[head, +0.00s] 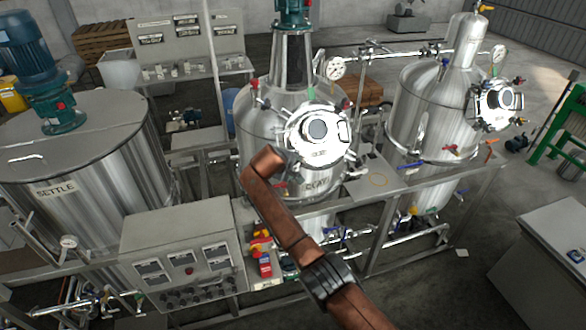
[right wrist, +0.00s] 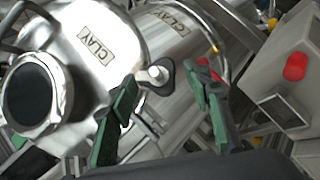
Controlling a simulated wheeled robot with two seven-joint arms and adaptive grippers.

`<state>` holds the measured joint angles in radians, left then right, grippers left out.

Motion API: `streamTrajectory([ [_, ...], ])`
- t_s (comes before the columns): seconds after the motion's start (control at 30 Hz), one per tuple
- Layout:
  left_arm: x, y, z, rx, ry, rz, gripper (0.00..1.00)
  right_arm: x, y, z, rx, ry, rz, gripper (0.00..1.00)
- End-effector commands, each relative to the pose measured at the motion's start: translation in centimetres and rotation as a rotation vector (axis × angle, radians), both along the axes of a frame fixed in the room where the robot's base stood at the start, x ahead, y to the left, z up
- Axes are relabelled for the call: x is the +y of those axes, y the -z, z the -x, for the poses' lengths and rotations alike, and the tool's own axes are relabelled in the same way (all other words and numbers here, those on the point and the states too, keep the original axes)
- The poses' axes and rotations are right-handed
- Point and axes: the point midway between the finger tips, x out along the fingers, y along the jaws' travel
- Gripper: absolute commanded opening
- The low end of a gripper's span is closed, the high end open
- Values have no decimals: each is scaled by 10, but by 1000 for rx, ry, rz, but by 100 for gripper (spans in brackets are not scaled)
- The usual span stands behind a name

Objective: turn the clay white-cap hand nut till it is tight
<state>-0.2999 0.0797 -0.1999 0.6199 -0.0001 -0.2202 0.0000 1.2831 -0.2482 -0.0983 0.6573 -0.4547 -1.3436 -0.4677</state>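The clay tank (head: 243,113) stands mid-picture in the head view, its round cover (head: 322,150) facing me. In the right wrist view the cover (right wrist: 103,75) bears a CLAY label. The white-cap hand nut (right wrist: 156,74), with a dark body, sits at the cover's edge. My right gripper (right wrist: 161,79) is open, with one green-padded finger to each side of the nut; I see gaps, and contact is not evident. In the head view my copper right arm reaches to the cover's lower left; its gripper and the nut are hidden or too small to make out. My left gripper is out of view.
A red part (right wrist: 208,68) shows behind the right-hand finger. A grey box with a red button (right wrist: 295,66) is at the right of the wrist view. The SETTLE tank (head: 90,150), control box (head: 185,235) and another steel tank (head: 420,110) flank the arm.

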Motion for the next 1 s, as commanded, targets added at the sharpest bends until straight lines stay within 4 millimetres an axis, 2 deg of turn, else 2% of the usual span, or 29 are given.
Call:
streamTrajectory([
  [0.33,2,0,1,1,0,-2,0,0,-1,1,-1,0,0,51],
  [0.47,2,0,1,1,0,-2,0,4,-8,6,-2,-2,0,51],
  [1.0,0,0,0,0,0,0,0,28,-74,73,-2,-1,-1,51],
])
